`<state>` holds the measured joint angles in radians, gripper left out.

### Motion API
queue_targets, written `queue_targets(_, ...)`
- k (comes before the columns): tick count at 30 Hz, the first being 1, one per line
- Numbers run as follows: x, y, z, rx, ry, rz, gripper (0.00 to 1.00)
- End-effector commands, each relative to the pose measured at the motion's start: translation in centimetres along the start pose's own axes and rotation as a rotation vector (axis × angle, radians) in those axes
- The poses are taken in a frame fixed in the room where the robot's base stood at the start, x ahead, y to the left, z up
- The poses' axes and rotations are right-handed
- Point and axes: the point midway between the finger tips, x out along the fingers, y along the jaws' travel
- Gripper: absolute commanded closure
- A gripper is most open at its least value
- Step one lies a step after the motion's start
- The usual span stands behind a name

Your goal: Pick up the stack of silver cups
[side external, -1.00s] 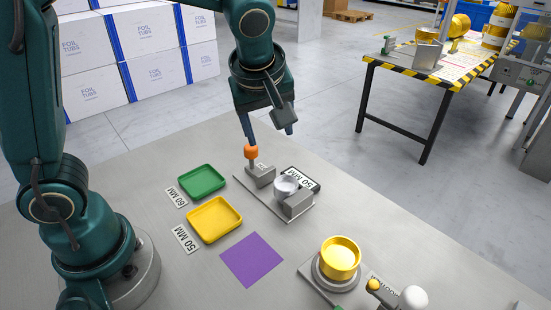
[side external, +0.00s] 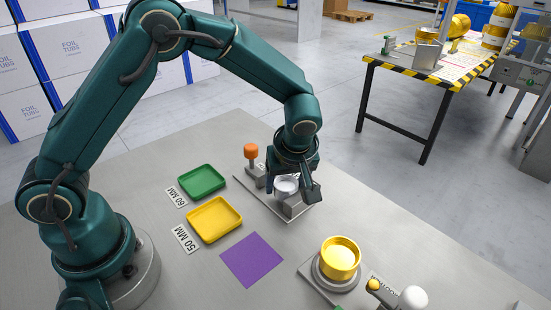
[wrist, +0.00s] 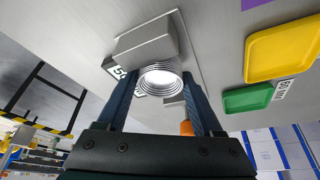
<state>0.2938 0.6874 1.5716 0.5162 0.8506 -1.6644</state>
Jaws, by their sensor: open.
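The silver cups (side external: 286,185) sit in the grey press fixture, between its metal blocks. In the wrist view the silver cups (wrist: 160,79) show stacked ring edges and a bright centre, between the far ends of my fingers. My gripper (side external: 292,190) is open and points down around the stack. In the wrist view my gripper (wrist: 160,90) has one dark blue finger on each side of the stack. I cannot tell whether either finger touches the cups.
The fixture's block (side external: 293,205) and orange knob (side external: 251,151) stand close to my gripper. Left are a green tray (side external: 202,180), a yellow tray (side external: 214,220) and a purple square (side external: 252,260). A gold cup (side external: 340,258) sits in another fixture in front.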

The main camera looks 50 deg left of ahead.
Motion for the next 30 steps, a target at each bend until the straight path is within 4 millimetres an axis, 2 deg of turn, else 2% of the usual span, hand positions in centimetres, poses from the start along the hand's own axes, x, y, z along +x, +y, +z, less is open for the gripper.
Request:
queue_targets(5,0.0,0.0,0.0,0.000,0.000,0.000,0.32)
queue_targets(7,0.0,0.0,0.0,0.000,0.000,0.000,0.51)
queue_targets(10,0.0,0.0,0.0,-0.001,0.000,0.000,0.90)
queue_targets(12,0.0,0.0,0.0,-0.001,0.000,0.000,1.00)
queue_targets(23,-0.8,0.1,-0.3,-0.003,0.000,0.003,1.00)
queue_targets(30,-4.1,0.1,-1.7,-0.004,0.001,0.006,1.00)
